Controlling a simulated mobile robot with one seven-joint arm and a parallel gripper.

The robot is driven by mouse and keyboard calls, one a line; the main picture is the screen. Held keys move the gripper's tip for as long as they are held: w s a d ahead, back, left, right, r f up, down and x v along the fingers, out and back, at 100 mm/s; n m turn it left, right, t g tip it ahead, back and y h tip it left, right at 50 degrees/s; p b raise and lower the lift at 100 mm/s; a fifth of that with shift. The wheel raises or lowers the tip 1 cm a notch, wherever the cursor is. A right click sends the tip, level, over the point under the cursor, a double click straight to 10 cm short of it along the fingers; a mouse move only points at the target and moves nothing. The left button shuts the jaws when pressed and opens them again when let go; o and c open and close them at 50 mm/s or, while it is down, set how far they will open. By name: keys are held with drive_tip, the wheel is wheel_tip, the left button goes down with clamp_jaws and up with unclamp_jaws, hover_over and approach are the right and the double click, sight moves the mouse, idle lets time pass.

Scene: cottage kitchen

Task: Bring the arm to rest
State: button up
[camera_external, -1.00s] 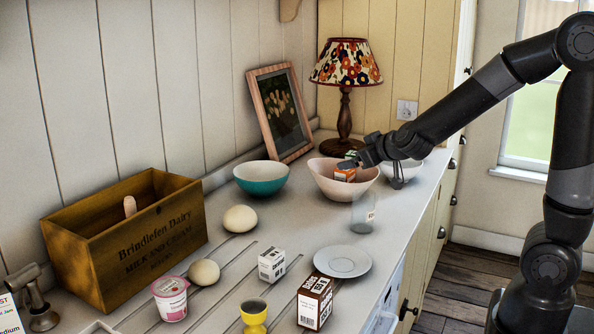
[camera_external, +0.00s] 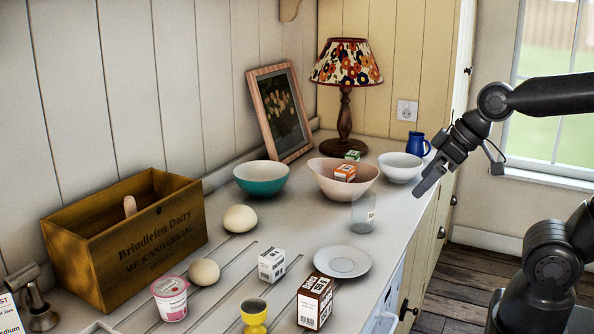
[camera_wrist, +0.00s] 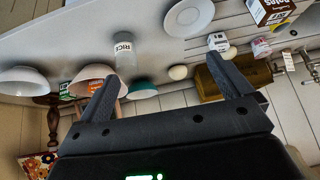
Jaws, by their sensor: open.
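My gripper (camera_external: 424,188) hangs in the air over the right edge of the counter, to the right of the pink bowl and the glass jar. In the wrist view my gripper (camera_wrist: 165,92) has its two fingers well apart with nothing held between them. The arm reaches in from the right side of the external view.
A clear jar (camera_external: 363,215), a white bowl (camera_external: 400,167) and a blue jug (camera_external: 417,145) stand near the gripper. A saucer (camera_external: 341,262), teal bowl (camera_external: 262,180), lamp (camera_external: 346,65) and wooden crate (camera_external: 120,237) are also on the counter. Open floor lies right of the counter.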

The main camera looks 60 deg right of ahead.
drive_tip(key=shift+g+h, duration=0.4)
drive_tip(key=shift+g, duration=0.2)
drive_tip(key=s, duration=0.2)
drive_tip(key=s+d, duration=0.1)
drive_tip(key=s, duration=0.1)
drive_tip(key=shift+f, duration=0.15)
